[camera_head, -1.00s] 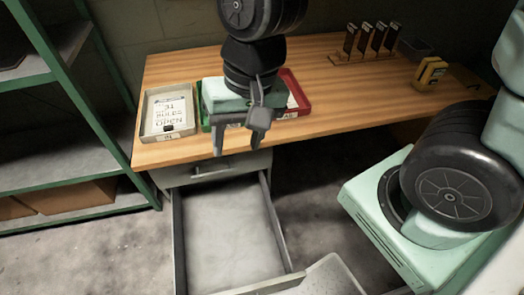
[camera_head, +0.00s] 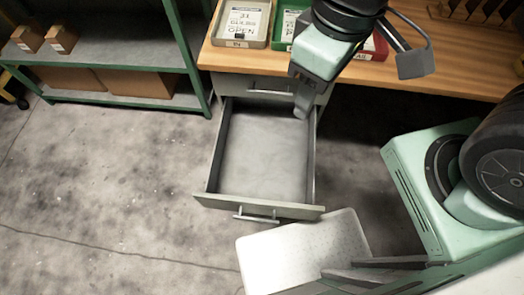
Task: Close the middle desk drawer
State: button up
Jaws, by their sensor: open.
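The middle desk drawer (camera_head: 265,165) is pulled far out and looks empty. Its grey front (camera_head: 225,203) with a bar handle (camera_head: 257,217) faces the camera. Above it, the top drawer (camera_head: 267,85) is shut. My gripper (camera_head: 302,105) points down at the back right of the open drawer, close to the desk front. It holds nothing that I can see. One finger shows clearly and the other is mostly hidden. I cannot tell whether the fingertips touch the drawer.
The wooden desktop (camera_head: 460,75) carries a beige tray (camera_head: 240,22), a green tray (camera_head: 286,28) and a red tray (camera_head: 376,50). A green-framed shelf (camera_head: 125,55) with cardboard boxes stands to the left. The floor (camera_head: 100,185) in front and left of the drawer is clear.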

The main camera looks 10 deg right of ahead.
aim_at(263, 160)
jog(key=k+l+u, duration=0.1)
jog(key=u, duration=0.3)
jog(key=k+u, duration=0.25)
jog(key=u, duration=0.15)
jog(key=k+j+u, duration=0.25)
jog(key=i+j, duration=0.05)
jog(key=j, duration=0.05)
